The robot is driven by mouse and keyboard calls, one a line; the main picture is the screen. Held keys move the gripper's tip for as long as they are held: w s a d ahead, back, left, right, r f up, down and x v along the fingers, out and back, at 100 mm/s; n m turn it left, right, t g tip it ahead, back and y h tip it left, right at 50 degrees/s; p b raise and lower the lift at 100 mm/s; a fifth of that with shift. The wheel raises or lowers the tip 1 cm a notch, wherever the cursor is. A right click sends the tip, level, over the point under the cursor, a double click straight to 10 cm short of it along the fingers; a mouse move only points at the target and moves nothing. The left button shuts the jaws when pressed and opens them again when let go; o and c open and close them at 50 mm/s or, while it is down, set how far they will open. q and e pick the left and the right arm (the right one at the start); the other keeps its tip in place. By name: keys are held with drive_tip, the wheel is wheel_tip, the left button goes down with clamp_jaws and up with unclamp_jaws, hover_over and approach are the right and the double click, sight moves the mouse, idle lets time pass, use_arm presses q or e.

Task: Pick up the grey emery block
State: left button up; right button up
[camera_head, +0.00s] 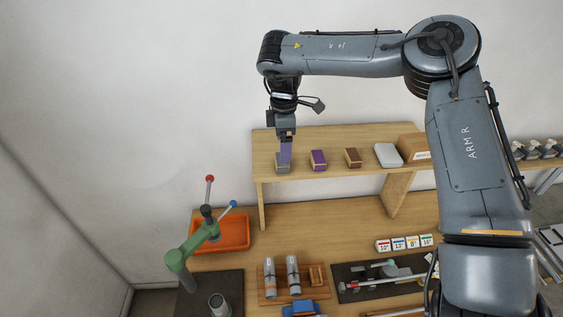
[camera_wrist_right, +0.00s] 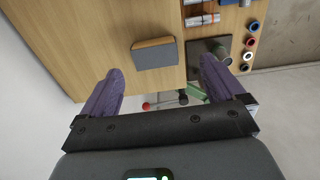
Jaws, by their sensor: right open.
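The grey emery block (camera_head: 282,168) sits at the left end of the raised wooden shelf, partly hidden behind my right gripper's purple fingers. In the right wrist view it is a block with a grey face (camera_wrist_right: 156,57) and a tan edge. My right gripper (camera_head: 285,152) is at the block in the head view, pointing down. In the wrist view the right gripper (camera_wrist_right: 162,66) is open, with the block lying between the lines of its fingers and no grip on it. I cannot tell the exact gap in depth. My left gripper is not in view.
On the shelf (camera_head: 347,140), a purple block (camera_head: 318,160), a brown block (camera_head: 353,158), a white item (camera_head: 388,155) and a cardboard box (camera_head: 413,147) stand to the right. Below are an orange tray (camera_head: 234,233), a green lever device (camera_head: 190,250) and several tools.

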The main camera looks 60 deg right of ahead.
sight(282, 168)
drive_tip(key=shift+w+d+f+p, duration=0.1)
drive_tip(key=shift+f+p, duration=0.3)
drive_tip(key=shift+f, duration=0.1)
drive_tip(key=f, duration=0.1)
drive_tip(key=f+p, duration=0.1)
drive_tip(key=f, duration=0.1)
drive_tip(key=shift+w+d, duration=0.1)
drive_tip(key=shift+w, duration=0.2)
drive_tip(key=shift+f+p, duration=0.3)
drive_tip(key=shift+f, duration=0.35)
drive_tip(key=shift+c, duration=0.3)
drive_tip(key=c, duration=1.1)
drive_tip(key=shift+r, duration=0.15)
